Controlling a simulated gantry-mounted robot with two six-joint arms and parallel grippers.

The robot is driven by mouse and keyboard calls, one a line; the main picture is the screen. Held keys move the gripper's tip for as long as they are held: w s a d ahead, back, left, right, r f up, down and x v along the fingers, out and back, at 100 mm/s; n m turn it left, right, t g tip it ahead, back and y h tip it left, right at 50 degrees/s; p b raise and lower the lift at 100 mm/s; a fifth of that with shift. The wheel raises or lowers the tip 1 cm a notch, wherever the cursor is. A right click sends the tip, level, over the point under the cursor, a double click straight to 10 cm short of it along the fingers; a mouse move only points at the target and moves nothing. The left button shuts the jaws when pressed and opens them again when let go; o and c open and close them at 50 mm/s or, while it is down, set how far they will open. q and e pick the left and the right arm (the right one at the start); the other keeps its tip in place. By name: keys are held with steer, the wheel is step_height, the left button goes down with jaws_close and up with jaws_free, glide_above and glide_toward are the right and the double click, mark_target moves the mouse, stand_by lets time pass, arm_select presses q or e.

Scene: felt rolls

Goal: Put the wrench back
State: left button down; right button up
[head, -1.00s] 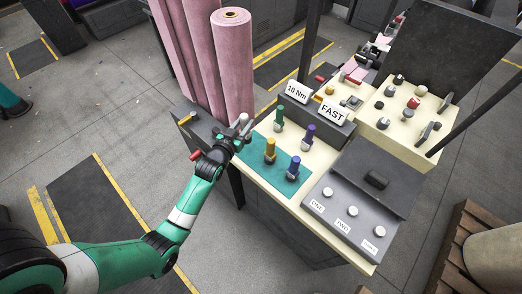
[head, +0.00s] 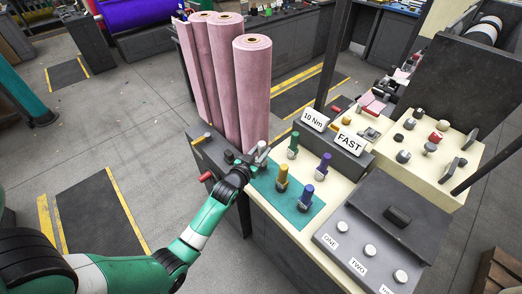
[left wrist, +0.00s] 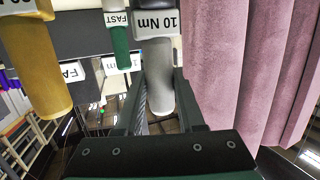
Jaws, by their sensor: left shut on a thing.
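The wrench is a grey-handled tool (head: 261,152) with a "10 Nm" label that reads in the left wrist view, where its grey handle (left wrist: 160,88) stands between my fingers. My left gripper (head: 250,161) is shut on this handle at the left corner of the teal mat (head: 266,187). In the left wrist view my left gripper (left wrist: 160,108) closes around the lower part of the handle. A "10 Nm" sign (head: 314,120) and a "FAST" sign (head: 349,141) stand on a dark block behind the mat. Whether the tool touches the mat is unclear. My right gripper is out of view.
Pink felt rolls (head: 254,95) rise just behind my gripper. A grey button panel (head: 370,235) is at the right. Open floor lies to the left.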

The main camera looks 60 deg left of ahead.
arm_select(q)
steer(key=shift+f+b, duration=0.35)
steer(key=shift+f, duration=0.45)
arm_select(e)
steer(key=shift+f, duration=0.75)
arm_select(q)
steer(key=shift+f+b, duration=0.45)
steer(key=shift+f, duration=0.1)
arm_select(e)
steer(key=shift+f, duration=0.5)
arm_select(q)
steer(key=shift+c, duration=2.2)
jaws_free()
steer(key=shift+s+d+r, duration=0.1)
steer(key=shift+s+d, duration=0.05)
steer(key=shift+s, duration=0.05)
steer(key=p+v, duration=0.2)
steer(key=v, duration=0.9)
steer(key=shift+p, duration=0.35)
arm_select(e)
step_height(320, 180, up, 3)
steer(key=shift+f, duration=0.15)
arm_select(q)
steer(key=shift+d, duration=0.1)
